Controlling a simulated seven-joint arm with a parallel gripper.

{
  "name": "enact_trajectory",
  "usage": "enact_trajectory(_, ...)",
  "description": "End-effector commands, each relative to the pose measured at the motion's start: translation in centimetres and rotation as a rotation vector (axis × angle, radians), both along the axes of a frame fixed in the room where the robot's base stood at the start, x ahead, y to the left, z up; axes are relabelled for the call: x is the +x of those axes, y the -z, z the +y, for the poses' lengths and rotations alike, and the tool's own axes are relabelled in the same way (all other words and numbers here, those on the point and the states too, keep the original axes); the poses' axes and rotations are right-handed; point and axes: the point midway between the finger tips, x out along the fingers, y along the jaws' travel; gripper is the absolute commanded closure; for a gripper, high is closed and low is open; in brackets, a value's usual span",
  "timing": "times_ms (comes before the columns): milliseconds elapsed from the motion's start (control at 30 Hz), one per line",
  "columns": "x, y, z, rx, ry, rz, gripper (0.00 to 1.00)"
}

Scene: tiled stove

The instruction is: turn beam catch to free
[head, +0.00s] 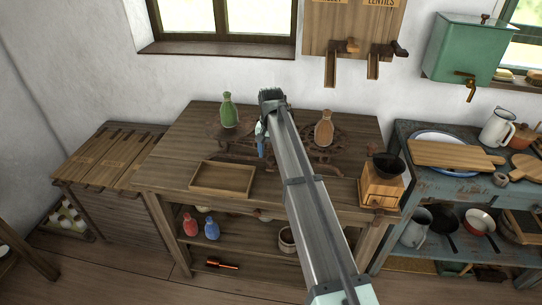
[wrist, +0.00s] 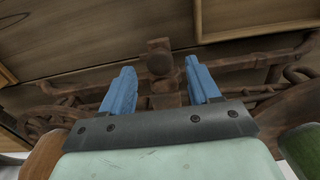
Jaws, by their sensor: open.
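A rusty iron balance on the wooden table shows in the wrist view, its beam (wrist: 245,62) running across the picture. A rusty block-shaped knob (wrist: 158,60) at its middle looks like the beam catch; I cannot tell its setting. My gripper (wrist: 158,74) is open, with one blue finger on each side of the knob and a gap visible on both sides. In the head view my gripper (head: 262,150) points down at the middle of the balance (head: 326,157). My arm hides much of the balance's middle there.
A green bottle (head: 228,110) stands on the balance's left side and a brown bottle (head: 323,129) on its right. An empty wooden tray (head: 222,179) lies in front. A coffee grinder (head: 382,186) stands at the table's right front corner. Bare tabletop shows at the back left.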

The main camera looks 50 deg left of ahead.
Motion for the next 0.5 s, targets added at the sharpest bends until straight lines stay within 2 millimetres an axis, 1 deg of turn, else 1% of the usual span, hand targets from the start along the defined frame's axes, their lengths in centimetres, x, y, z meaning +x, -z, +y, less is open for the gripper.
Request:
enact_trajectory(33,0.0,-1.1,0.1,0.002,0.0,-0.001,0.39)
enact_trajectory(300,0.0,-6.4,0.1,0.002,0.0,-0.001,0.39)
enact_trajectory(500,0.0,-9.6,0.1,0.001,0.0,-0.001,0.39)
